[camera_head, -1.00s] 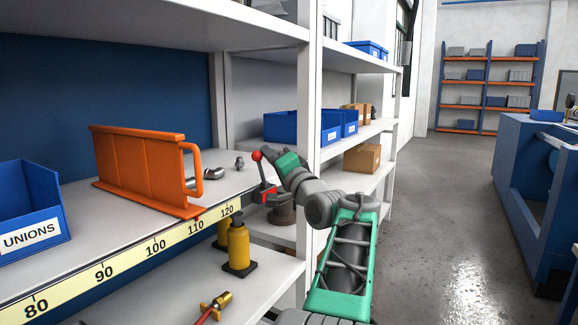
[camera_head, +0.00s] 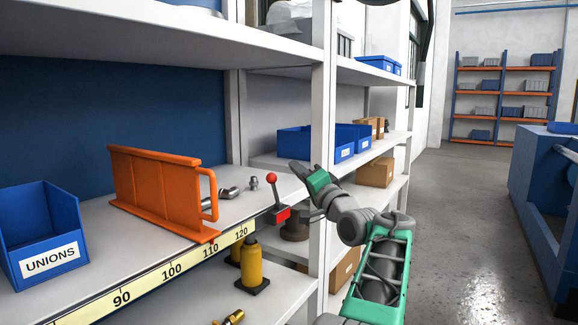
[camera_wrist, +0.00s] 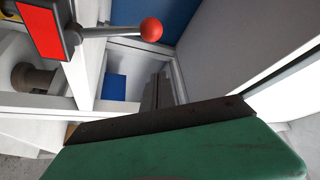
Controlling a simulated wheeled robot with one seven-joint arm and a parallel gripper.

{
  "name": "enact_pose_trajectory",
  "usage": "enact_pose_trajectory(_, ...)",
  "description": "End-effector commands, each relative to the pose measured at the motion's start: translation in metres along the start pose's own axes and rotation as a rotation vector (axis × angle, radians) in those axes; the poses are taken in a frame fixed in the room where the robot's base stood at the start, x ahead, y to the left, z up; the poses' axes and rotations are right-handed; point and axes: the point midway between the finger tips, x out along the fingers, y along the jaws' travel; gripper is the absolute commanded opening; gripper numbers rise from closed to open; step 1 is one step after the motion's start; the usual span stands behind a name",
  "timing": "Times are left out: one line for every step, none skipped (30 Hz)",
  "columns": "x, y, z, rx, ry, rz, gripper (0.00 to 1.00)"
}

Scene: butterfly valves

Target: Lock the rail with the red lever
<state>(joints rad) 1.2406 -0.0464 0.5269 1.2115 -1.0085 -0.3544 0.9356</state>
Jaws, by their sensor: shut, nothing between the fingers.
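The red lever has a red ball knob (camera_head: 271,178) on a thin grey rod and a red block (camera_head: 282,215) at its base, at the right end of the numbered yellow rail (camera_head: 150,285). The rod stands nearly upright, leaning slightly left. In the wrist view the knob (camera_wrist: 151,29) and red block (camera_wrist: 42,28) show at the top, beyond my gripper. An orange fence (camera_head: 155,188) stands on the shelf by the rail. My gripper (camera_head: 299,169) is shut and empty, just right of the knob with a small gap. Its dark fingertip edge (camera_wrist: 160,118) spans the wrist view.
A white shelf post (camera_head: 322,130) stands close behind my gripper. A blue UNIONS bin (camera_head: 50,262) is at left. Metal fittings lie behind the fence. The aisle floor (camera_head: 450,220) at right is clear.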

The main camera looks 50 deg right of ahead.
Motion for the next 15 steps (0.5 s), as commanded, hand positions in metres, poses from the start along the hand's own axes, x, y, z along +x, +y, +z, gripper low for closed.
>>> enact_pose_trajectory(-0.013, 0.003, 0.002, -0.001, 0.003, 0.001, 0.00)
enact_pose_trajectory(-0.020, 0.002, 0.002, -0.001, 0.002, 0.001, 0.00)
enact_pose_trajectory(-0.029, 0.002, 0.002, -0.001, 0.002, 0.001, 0.00)
enact_pose_trajectory(-0.035, 0.001, 0.003, -0.001, 0.002, 0.001, 0.00)
enact_pose_trajectory(-0.042, 0.002, 0.003, -0.001, 0.001, 0.001, 0.00)
enact_pose_trajectory(-0.050, 0.002, 0.002, -0.001, 0.002, 0.001, 0.00)
enact_pose_trajectory(-0.056, 0.001, 0.003, 0.000, 0.001, 0.001, 0.00)
enact_pose_trajectory(-0.061, 0.002, 0.003, 0.000, 0.002, 0.001, 0.00)
enact_pose_trajectory(-0.067, 0.001, 0.003, -0.001, 0.001, 0.000, 0.00)
enact_pose_trajectory(-0.071, 0.001, 0.002, -0.002, 0.001, 0.001, 0.00)
enact_pose_trajectory(-0.074, 0.000, 0.003, 0.000, 0.000, 0.000, 0.00)
enact_pose_trajectory(-0.077, 0.000, 0.003, 0.000, 0.000, 0.000, 0.00)
enact_pose_trajectory(-0.079, 0.000, 0.003, 0.000, 0.000, 0.000, 0.00)
enact_pose_trajectory(-0.080, 0.000, 0.003, 0.000, 0.000, -0.001, 0.00)
enact_pose_trajectory(-0.081, -0.001, 0.003, 0.000, -0.001, -0.001, 0.00)
